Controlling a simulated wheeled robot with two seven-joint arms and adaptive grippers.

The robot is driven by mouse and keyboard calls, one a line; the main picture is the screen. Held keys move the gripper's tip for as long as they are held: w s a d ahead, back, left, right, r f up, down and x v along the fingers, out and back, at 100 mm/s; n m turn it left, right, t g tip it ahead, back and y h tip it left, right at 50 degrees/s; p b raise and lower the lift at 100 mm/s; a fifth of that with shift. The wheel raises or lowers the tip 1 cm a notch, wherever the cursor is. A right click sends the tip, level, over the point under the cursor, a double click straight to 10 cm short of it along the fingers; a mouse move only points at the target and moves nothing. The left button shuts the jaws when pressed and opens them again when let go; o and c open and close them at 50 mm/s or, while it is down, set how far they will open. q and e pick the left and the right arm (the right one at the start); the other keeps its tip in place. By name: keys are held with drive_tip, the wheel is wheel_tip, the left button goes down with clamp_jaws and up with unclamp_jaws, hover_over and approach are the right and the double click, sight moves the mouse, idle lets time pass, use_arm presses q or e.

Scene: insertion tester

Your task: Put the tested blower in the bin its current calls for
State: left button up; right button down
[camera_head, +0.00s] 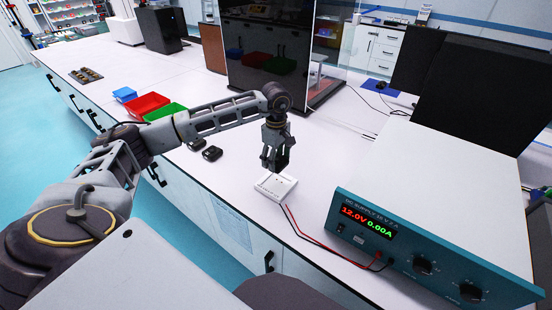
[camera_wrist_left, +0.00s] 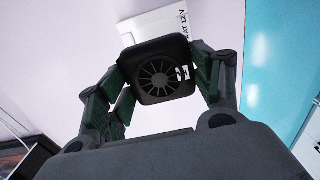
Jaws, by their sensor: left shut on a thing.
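My left gripper (camera_head: 276,163) is shut on a black blower (camera_wrist_left: 160,72) with a round fan grille, held between the green-padded fingers. In the head view the blower is a dark shape at the fingertips, mostly hidden. It is over or just above the white test fixture (camera_head: 274,187); I cannot tell whether they touch. The power supply (camera_head: 432,245) reads 12.0V and 0.00A. A blue bin (camera_head: 124,94), a red bin (camera_head: 147,106) and a green bin (camera_head: 164,112) stand in a row on the bench. My right gripper is not in view.
Two other dark blowers (camera_head: 196,144) (camera_head: 212,153) lie on the bench left of the fixture. Red and black leads (camera_head: 309,237) run from fixture to supply. A dark, mirror-like panel (camera_head: 262,55) stands behind. A tray of small parts (camera_head: 86,75) lies far left.

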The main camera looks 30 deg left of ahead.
use_arm(q)
drive_tip(key=shift+f, duration=0.1)
drive_tip(key=shift+s+d+f, duration=0.15)
drive_tip(key=shift+s+f, duration=0.45)
drive_tip(key=shift+f, duration=0.3)
drive_tip(key=shift+s+d+f, duration=0.15)
drive_tip(key=shift+s+f, duration=0.45)
drive_tip(key=shift+f, duration=0.25)
